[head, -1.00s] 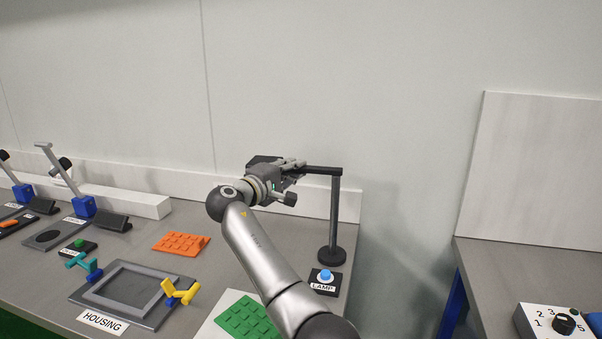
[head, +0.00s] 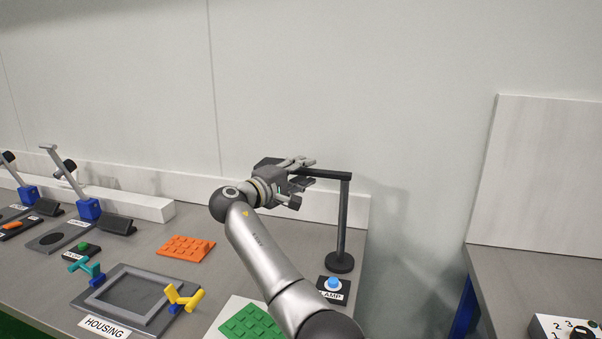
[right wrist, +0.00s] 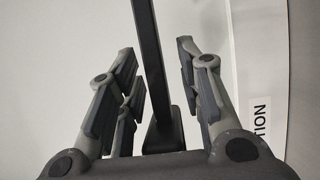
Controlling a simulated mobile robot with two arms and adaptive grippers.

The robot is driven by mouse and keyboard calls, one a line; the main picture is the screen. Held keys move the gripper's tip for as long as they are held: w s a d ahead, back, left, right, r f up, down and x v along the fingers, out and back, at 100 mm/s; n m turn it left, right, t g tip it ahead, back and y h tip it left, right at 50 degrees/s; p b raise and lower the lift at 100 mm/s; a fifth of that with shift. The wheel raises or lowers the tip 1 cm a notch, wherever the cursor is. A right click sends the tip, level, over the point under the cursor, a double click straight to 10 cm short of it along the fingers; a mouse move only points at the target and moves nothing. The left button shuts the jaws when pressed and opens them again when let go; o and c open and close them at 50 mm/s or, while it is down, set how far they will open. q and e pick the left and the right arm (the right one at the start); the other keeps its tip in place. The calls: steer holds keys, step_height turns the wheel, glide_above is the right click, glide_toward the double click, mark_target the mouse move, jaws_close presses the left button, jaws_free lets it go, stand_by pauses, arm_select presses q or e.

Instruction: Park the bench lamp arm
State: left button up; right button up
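The bench lamp is a dark upright post (head: 344,215) on a round base, with a thin horizontal arm (head: 328,175) reaching left from its top. My right gripper (head: 308,173) is at the lamp arm's left part, which it partly hides. In the right wrist view, the dark bar of the lamp (right wrist: 149,60) runs between my two spread fingers, with visible gaps on both sides. A dark block (right wrist: 162,136) shows at the bar's lower end. The right gripper is open around the bar, not clamped on it. My left gripper is out of view.
A blue button on a block labelled LAMP (head: 333,285) stands near the lamp base. A green studded block (head: 250,323), an orange one (head: 186,248) and the HOUSING fixture (head: 133,292) lie on the bench. A second bench with a dial box (head: 560,328) stands right, across a gap.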

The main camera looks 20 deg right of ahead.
steer(key=v, duration=1.2)
